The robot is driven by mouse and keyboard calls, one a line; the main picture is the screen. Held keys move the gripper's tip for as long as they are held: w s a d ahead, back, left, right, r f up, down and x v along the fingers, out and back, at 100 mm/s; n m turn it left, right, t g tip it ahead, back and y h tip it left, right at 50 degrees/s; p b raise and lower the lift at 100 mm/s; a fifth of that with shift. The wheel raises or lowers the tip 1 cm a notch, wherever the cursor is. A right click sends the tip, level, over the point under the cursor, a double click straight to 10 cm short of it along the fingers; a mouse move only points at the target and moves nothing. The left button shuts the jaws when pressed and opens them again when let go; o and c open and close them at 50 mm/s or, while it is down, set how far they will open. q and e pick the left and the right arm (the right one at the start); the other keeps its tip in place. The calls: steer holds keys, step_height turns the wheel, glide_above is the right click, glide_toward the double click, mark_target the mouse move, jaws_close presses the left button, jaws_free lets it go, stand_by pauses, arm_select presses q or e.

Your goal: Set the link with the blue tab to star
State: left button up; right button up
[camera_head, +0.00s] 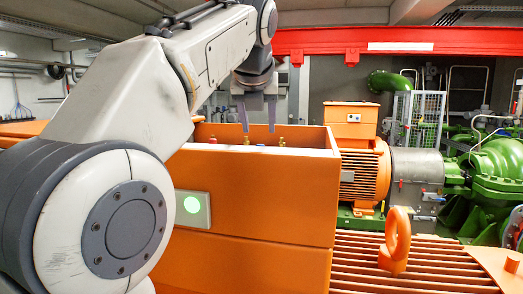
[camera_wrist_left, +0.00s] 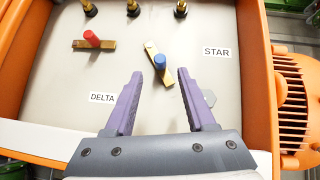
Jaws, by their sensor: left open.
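The link with the blue tab (camera_wrist_left: 160,62) is a brass bar in the orange terminal box (camera_wrist_left: 258,60). It lies slanted, from upper left to lower right in the left wrist view, between the DELTA label (camera_wrist_left: 102,97) and the STAR label (camera_wrist_left: 217,51). My left gripper (camera_wrist_left: 161,76) is open and empty, its fingertips either side of the link's lower part in that view. In the head view the left gripper (camera_head: 257,128) hangs over the box opening. The box's front wall hides most of the inside there. My right gripper is not in view.
A link with a red tab (camera_wrist_left: 92,40) lies level to the left. Several brass studs (camera_wrist_left: 133,8) stand along the top of the wrist view. A grey hexagonal piece (camera_wrist_left: 209,97) is partly behind the right finger.

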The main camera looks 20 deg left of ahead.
mark_target(260, 145)
arm_select(q)
steer(key=p+x, duration=0.1)
steer(key=x, duration=0.7)
steer(key=shift+w+a+f, duration=0.15)
steer(key=shift+w+f, duration=0.1)
steer(key=shift+f, duration=0.05)
jaws_close()
